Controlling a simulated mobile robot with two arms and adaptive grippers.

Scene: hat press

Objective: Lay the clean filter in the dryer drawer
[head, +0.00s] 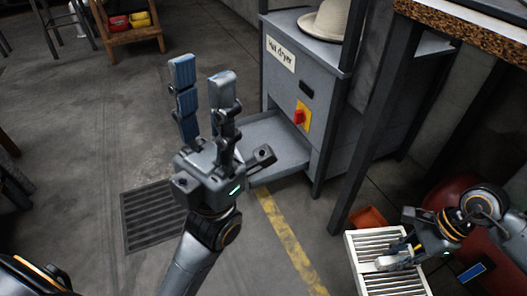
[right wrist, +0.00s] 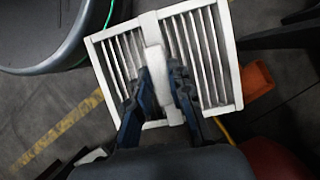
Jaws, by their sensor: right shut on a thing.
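The clean filter (head: 372,243) is a white slatted frame at the lower right of the head view. It also shows in the right wrist view (right wrist: 215,60). My right gripper (head: 412,250) is shut on the filter's middle bar, and its fingers (right wrist: 163,85) show on both sides of that bar. The hat dryer (head: 315,77) is a grey cabinet with a "Hat dryer" label. Its drawer (head: 277,137) is pulled out low at the front and looks empty where visible. My left gripper (head: 203,88) is open and empty, fingers up, partly in front of the drawer.
A light hat (head: 327,20) lies on top of the dryer. A table leg (head: 370,120) stands between the dryer and the filter. An orange-red object (head: 369,218) is behind the filter. A floor grate (head: 150,217) and bare floor lie left of the drawer.

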